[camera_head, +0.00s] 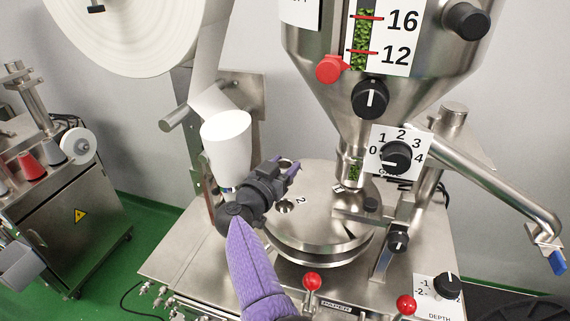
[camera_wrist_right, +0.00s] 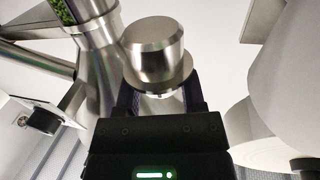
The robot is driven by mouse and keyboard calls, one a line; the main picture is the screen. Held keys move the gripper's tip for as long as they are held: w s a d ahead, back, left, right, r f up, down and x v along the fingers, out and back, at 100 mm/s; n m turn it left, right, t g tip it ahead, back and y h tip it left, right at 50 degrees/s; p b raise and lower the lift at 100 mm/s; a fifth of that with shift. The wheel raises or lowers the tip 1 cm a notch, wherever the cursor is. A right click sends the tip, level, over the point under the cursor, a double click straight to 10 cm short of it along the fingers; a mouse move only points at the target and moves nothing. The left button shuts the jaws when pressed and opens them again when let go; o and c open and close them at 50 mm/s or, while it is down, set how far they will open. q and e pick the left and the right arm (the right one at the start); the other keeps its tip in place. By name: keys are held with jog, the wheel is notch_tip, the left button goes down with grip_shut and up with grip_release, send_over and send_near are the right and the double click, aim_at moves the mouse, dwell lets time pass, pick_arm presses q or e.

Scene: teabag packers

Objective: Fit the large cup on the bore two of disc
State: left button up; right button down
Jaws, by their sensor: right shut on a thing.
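The round metal disc (camera_head: 322,228) lies on the machine table. A bore marked 2 (camera_head: 285,207) shows dark and open in its top, just right of my right wrist. My right gripper (camera_head: 286,169) reaches in from below over the disc's back-left part. It is shut on a metal cup (camera_wrist_right: 154,52), which has a wide flange near the fingers in the right wrist view. In the head view the cup (camera_head: 285,162) is small and partly hidden by the fingers. I cannot tell its exact height above the disc. My left gripper is not in view.
A steel hopper (camera_head: 325,105) with a narrow spout stands over the disc's back-right part. Red-knobbed levers (camera_head: 312,281) rise at the front. A handle bar (camera_head: 490,180) extends at right.

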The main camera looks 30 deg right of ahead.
jog(key=shift+s+f+b, duration=0.1)
jog(key=shift+f+b, duration=1.75)
jog(key=shift+f, duration=1.05)
jog(key=shift+r, duration=0.1)
jog(key=shift+p, duration=0.3)
jog(key=shift+p, duration=0.45)
